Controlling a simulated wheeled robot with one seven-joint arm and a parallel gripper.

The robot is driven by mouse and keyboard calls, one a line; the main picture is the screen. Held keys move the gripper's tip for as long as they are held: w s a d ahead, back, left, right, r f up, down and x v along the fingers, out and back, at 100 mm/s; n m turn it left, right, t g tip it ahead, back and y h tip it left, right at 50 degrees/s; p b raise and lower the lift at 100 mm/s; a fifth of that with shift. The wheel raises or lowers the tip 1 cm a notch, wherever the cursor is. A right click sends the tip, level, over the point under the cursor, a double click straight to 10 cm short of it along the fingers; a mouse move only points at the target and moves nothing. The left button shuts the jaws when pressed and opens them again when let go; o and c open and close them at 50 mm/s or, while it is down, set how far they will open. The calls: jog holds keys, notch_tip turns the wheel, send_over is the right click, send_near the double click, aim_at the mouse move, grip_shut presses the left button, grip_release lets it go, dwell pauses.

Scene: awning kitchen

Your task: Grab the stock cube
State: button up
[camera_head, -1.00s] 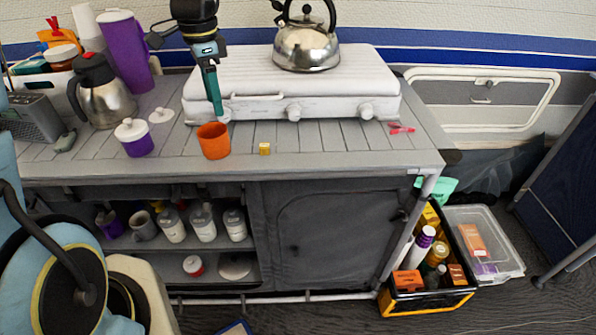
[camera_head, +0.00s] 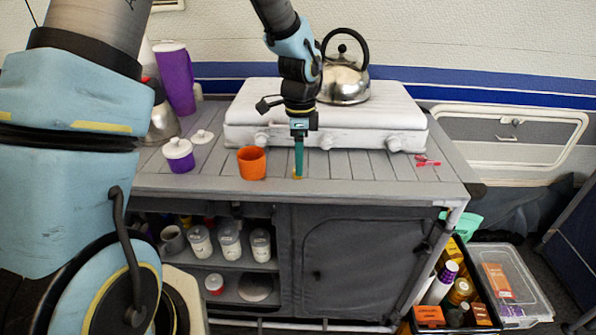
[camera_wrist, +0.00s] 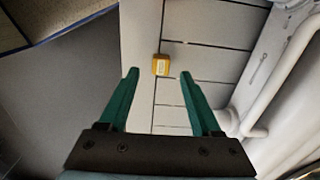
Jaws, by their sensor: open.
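The stock cube (camera_wrist: 160,65) is a small yellow-orange block with a pale label, lying on the slatted grey worktop. In the wrist view it sits centrally, just beyond the tips of my gripper (camera_wrist: 159,75). The two green fingers are apart with nothing between them. In the head view my gripper (camera_head: 298,173) points down over the worktop and covers most of the stock cube; only a little yellow shows at the fingertips. I cannot tell the exact height of the tips above the cube.
An orange cup (camera_head: 252,164) stands just left of my gripper. A white stove (camera_head: 380,117) with a kettle (camera_head: 344,84) is behind. The worktop to the right is mostly clear, with a red item (camera_head: 428,162).

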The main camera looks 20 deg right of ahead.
jog(key=shift+f, duration=1.3)
grip_shut()
